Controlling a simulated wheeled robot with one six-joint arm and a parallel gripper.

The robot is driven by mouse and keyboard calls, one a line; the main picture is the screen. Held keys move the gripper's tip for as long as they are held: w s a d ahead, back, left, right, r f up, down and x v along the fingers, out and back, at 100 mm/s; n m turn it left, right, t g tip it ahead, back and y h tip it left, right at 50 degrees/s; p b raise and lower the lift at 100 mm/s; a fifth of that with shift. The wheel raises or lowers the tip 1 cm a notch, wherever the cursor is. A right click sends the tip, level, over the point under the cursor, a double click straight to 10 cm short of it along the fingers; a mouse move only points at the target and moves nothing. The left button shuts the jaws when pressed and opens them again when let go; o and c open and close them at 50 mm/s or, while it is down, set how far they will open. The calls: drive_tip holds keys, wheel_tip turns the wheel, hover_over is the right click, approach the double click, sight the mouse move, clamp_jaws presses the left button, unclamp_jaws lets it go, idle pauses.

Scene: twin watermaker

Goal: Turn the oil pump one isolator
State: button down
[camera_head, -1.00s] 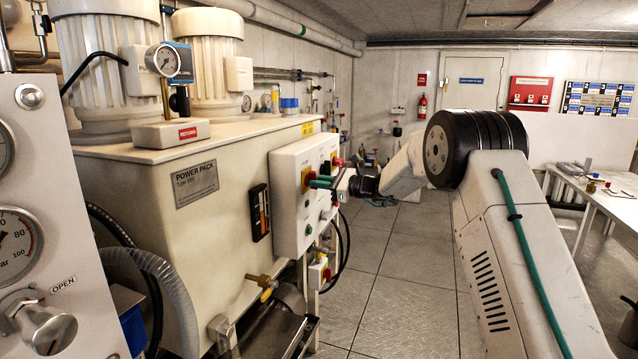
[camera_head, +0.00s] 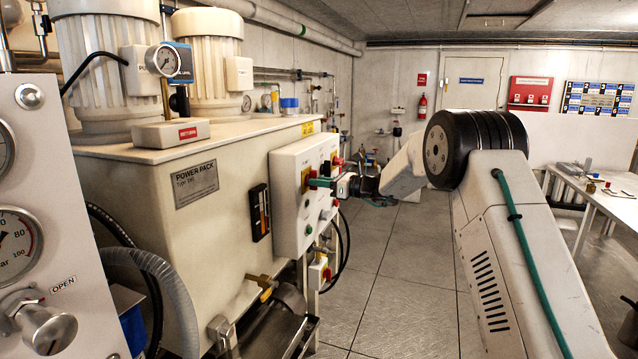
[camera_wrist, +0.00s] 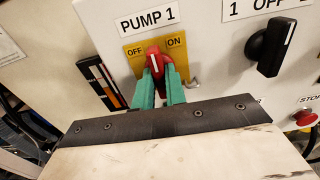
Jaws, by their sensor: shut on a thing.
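The pump 1 isolator (camera_wrist: 153,57) is a red rotary handle on a yellow plate marked OFF and ON, under a PUMP 1 label, in the wrist view. Its white pointer line stands nearly upright, between the OFF and ON words. My gripper (camera_wrist: 159,80) has its green fingers shut on the red handle, one finger on each side. In the head view my gripper (camera_head: 320,183) reaches the front of the white control box (camera_head: 287,205) from the right. The handle is mostly hidden there by the fingers.
A black selector knob (camera_wrist: 270,46) sits to the right of the isolator, with a red stop button (camera_wrist: 305,117) below it. The power pack tank (camera_head: 205,225) stands left of the box. Open floor (camera_head: 400,270) lies in front.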

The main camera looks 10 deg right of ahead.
drive_tip(key=shift+f, duration=0.1)
drive_tip(key=c, duration=1.4)
unclamp_jaws()
drive_tip(key=shift+c, duration=0.2)
drive_tip(key=shift+d, duration=0.1)
drive_tip(key=v, duration=0.7)
drive_tip(key=shift+s+d, duration=0.25)
